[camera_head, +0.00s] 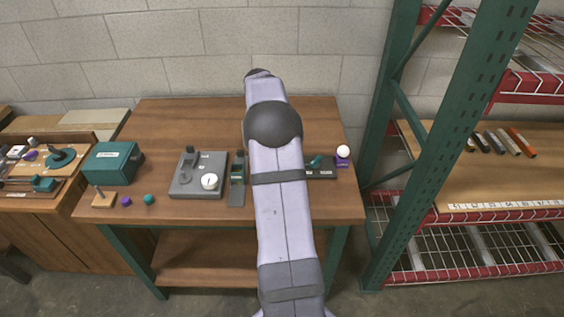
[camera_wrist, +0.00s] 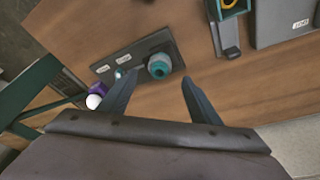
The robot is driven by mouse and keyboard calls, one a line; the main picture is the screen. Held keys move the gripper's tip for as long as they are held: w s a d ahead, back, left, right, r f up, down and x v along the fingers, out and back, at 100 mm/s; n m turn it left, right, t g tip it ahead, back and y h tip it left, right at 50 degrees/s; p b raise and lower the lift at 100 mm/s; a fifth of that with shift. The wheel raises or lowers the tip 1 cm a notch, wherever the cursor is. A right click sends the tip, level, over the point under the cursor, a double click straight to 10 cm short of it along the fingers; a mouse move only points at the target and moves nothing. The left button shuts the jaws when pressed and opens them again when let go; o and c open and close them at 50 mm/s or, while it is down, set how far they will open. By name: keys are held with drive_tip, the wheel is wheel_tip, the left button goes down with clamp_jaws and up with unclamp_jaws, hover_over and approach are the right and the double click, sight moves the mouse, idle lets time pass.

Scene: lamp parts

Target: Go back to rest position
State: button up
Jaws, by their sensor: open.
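My gripper (camera_wrist: 160,77) is open and empty in the wrist view, its two dark fingers spread above the wooden table. In the head view my arm reaches over the table's right half and hides the gripper. The round part appears between the fingertips in the picture; I cannot tell the height gap. The plate's right end (camera_head: 323,174) shows beside my arm. A white ball (camera_head: 343,151) sits on a purple base (camera_head: 343,163) near the table's right edge.
A grey fixture with a white dial (camera_head: 210,182) and a dark stand with teal (camera_head: 237,170) are left of my arm. A teal box (camera_head: 112,163) and small parts are farther left. A green rack post (camera_head: 430,140) stands right. The table's back is mostly clear.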

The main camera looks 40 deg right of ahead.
drive_tip(key=shift+a+r, duration=0.1)
drive_tip(key=shift+r, duration=0.25)
drive_tip(key=s+a+n+y, duration=0.25)
drive_tip(key=a+n, duration=0.45)
drive_tip(key=a, duration=1.4)
drive_tip(key=s+a+f+n, duration=0.3)
drive_tip(key=s+a+n, duration=0.5)
drive_tip(key=s+a, duration=0.9)
drive_tip(key=shift+s+a+f+n+g+y, duration=0.2)
drive_tip(key=shift+s+a+n+g+y, duration=0.2)
drive_tip(key=shift+s, duration=0.45)
drive_tip(key=shift+f, duration=0.1)
